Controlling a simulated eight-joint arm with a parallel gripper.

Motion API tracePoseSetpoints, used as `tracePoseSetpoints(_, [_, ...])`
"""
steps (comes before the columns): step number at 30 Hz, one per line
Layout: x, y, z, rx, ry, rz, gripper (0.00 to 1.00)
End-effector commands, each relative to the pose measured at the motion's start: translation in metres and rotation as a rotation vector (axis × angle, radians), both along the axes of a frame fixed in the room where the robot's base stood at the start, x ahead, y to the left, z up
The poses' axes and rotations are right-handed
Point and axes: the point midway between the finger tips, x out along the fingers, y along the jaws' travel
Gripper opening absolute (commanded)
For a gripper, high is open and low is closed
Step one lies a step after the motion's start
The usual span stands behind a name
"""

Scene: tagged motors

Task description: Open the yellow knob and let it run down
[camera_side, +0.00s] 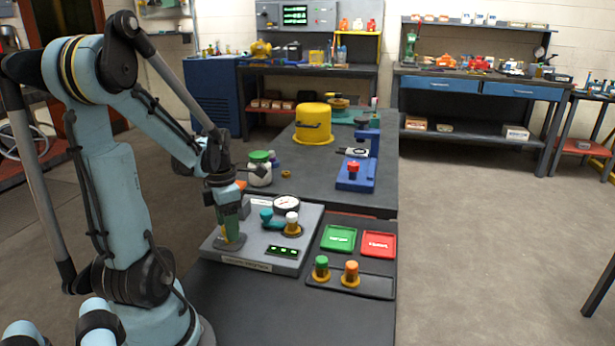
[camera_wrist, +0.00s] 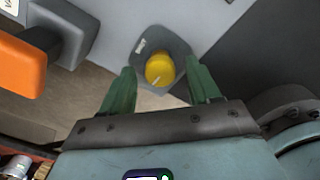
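The yellow knob (camera_wrist: 160,69) is round with a pale pointer line, on a grey plate (camera_wrist: 177,48) in the wrist view. My gripper (camera_wrist: 160,78) has two green fingers spread apart, one on each side of the knob in the picture. No contact shows. In the side view my gripper (camera_side: 230,232) points down at the left part of a grey test panel (camera_side: 262,262). A yellow patch (camera_side: 232,244) shows right at the fingertips, partly hidden by them. The panel also bears a round dial gauge (camera_side: 287,203) and a small dark display with green marks (camera_side: 283,250).
A teal lever (camera_side: 272,222) and a white-topped knob (camera_side: 292,222) stand on the panel, right of my gripper. An orange block (camera_wrist: 16,64) is at the wrist view's left. Green (camera_side: 339,238) and red (camera_side: 379,244) trays and two tagged motors (camera_side: 321,268) lie further right.

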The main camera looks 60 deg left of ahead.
Motion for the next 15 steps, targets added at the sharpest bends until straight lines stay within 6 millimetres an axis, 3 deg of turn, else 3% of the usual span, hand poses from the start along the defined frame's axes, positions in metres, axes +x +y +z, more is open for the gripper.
tracePoseSetpoints(10, [0.0,0.0,0.003,-0.001,-0.001,-0.002,0.61])
tracePoseSetpoints(15, [0.0,0.0,0.018,-0.001,-0.001,-0.002,0.61])
